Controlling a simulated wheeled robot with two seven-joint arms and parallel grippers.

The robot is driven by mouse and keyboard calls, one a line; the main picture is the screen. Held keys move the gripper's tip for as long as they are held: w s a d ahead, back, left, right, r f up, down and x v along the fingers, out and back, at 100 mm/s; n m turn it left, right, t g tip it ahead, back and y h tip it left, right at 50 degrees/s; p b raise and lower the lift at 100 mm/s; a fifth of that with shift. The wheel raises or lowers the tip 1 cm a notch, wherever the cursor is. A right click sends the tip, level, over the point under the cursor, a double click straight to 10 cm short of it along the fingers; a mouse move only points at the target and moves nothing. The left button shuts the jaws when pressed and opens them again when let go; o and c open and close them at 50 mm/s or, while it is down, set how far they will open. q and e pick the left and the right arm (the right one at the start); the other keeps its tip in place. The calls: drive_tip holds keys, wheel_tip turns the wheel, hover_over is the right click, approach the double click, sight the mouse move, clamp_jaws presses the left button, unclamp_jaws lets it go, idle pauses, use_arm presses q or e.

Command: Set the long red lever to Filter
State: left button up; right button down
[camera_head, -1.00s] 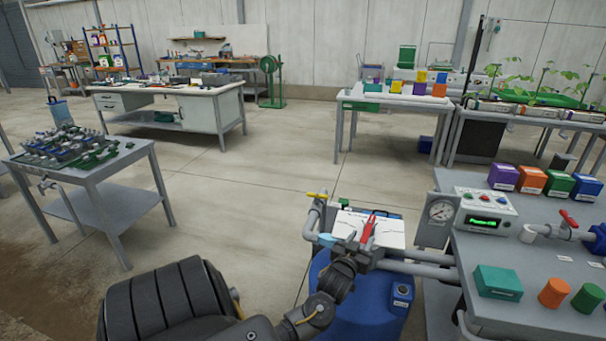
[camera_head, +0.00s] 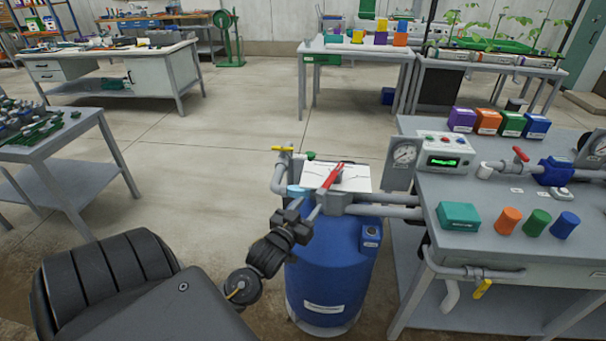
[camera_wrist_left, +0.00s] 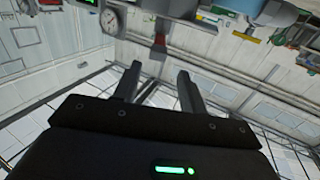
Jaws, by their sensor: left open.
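The long red lever (camera_head: 333,177) stands tilted up to the right in front of a white panel (camera_head: 350,177), above the blue tank (camera_head: 322,268). Contact cannot be told. Any Filter marking is too small to read. My right gripper is out of view.
Grey pipes (camera_head: 385,211) run right from the lever's valve. A grey bench (camera_head: 470,185) with coloured boxes and a smaller red valve (camera_head: 521,154) stands right.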

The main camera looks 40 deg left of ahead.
use_arm(q)
drive_tip(key=s+f+g, duration=0.1)
drive_tip(key=f, duration=0.6)
drive_tip(key=s+f+m+g, duration=0.1)
drive_tip(key=f+g, duration=0.1)
drive_tip(key=f, duration=0.5)
drive_tip(key=d+f+g+h, duration=0.1)
drive_tip(key=f, duration=0.6)
drive_tip(key=shift+s+d+f+m+g, duration=0.1)
drive_tip(key=shift+s+f+m+g, duration=0.2)
drive_tip(key=shift+s+m, duration=0.1)
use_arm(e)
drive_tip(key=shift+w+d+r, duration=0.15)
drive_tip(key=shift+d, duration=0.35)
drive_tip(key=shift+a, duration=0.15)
